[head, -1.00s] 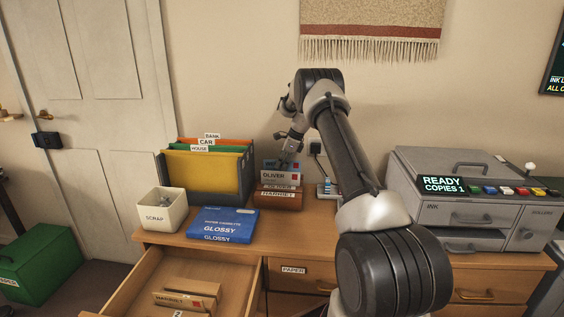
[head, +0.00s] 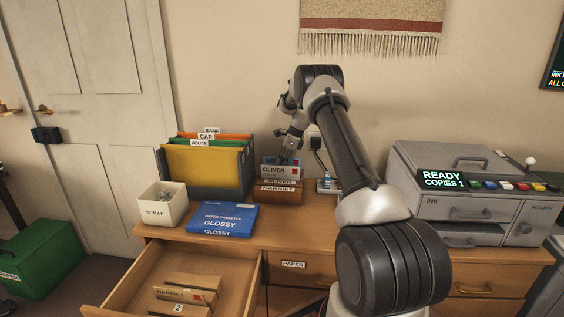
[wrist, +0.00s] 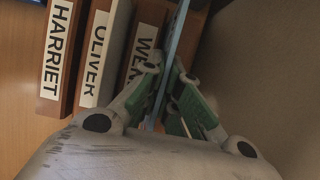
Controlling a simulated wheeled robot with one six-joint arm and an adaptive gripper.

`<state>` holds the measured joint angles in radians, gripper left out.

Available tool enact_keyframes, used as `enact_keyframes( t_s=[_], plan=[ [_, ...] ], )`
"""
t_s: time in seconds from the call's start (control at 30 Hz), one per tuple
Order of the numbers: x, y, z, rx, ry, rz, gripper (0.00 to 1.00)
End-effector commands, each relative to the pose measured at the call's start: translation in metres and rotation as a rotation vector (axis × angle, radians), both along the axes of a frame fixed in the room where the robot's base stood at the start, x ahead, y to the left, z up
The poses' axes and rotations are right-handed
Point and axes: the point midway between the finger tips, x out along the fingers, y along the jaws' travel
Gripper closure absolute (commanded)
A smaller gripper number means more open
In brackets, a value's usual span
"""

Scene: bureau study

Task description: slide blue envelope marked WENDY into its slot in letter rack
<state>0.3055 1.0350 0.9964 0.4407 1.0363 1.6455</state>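The wooden letter rack (head: 279,196) stands on the desk at the wall, with HARRIET on its front and a pale OLIVER envelope (head: 274,171) in it. The wrist view shows the rack's labels HARRIET (wrist: 57,50), OLIVER (wrist: 96,58) and a partly covered WEN... (wrist: 140,60). My gripper (wrist: 168,100) is shut on the blue envelope (wrist: 178,38), seen edge-on as a thin strip between the green finger pads. The envelope is beside the WEN... divider, on its wall side. Its lower edge is hidden, so I cannot tell how deep it is. My gripper is also above the rack in the head view (head: 290,148).
A file holder (head: 240,180) with coloured folders, a scrap bin (head: 163,207) and a blue GLOSSY box (head: 222,219) stand left of the rack. A socket with plugs (head: 327,184) is close on its right, then a copier (head: 470,195). A front drawer (head: 140,285) is open.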

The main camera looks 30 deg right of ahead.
Motion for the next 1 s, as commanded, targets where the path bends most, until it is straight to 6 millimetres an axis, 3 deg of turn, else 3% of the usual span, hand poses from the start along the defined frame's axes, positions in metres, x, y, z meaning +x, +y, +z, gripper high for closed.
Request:
enact_keyframes(
  t_s=[0.83,1.0],
  plan=[
    [0.0,0.0001,-0.01,0.0,0.0,0.0,1.0],
    [-0.0001,0.0,-0.0101,0.0,0.0,0.0,0.7]
  ],
)
